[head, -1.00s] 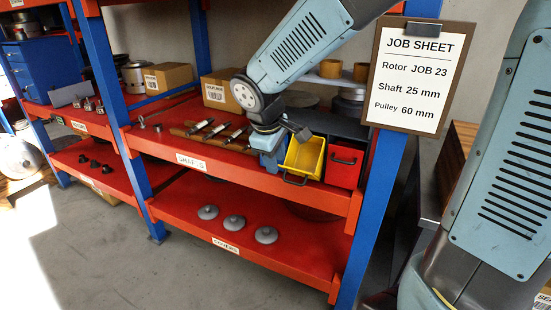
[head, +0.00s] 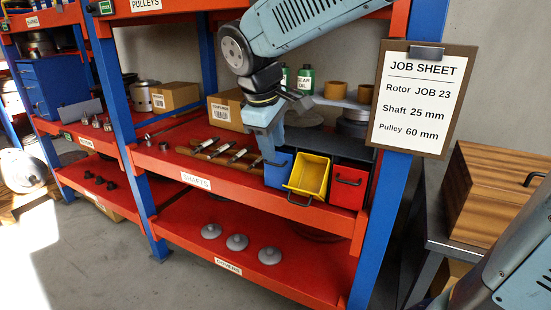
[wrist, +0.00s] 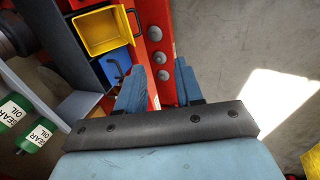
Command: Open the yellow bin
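The yellow bin (head: 308,177) is tilted forward out of its dark housing on the shelf, so its empty inside and front handle (head: 300,199) show. It also shows in the wrist view (wrist: 100,30), at the upper left. A shut blue bin (head: 277,170) is on its left and a shut red bin (head: 348,184) on its right. My gripper (head: 268,140) hangs in front of the blue bin, left of the yellow one. In the wrist view its two fingers (wrist: 163,82) are apart with nothing between them, clear of the yellow bin's handle.
Several shafts (head: 225,150) lie on the red shelf to the left, with a cardboard box (head: 226,112) behind. Green oil bottles (head: 305,80) stand behind my wrist. A blue post and the job sheet (head: 415,98) are at the right. Round covers (head: 237,242) lie below.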

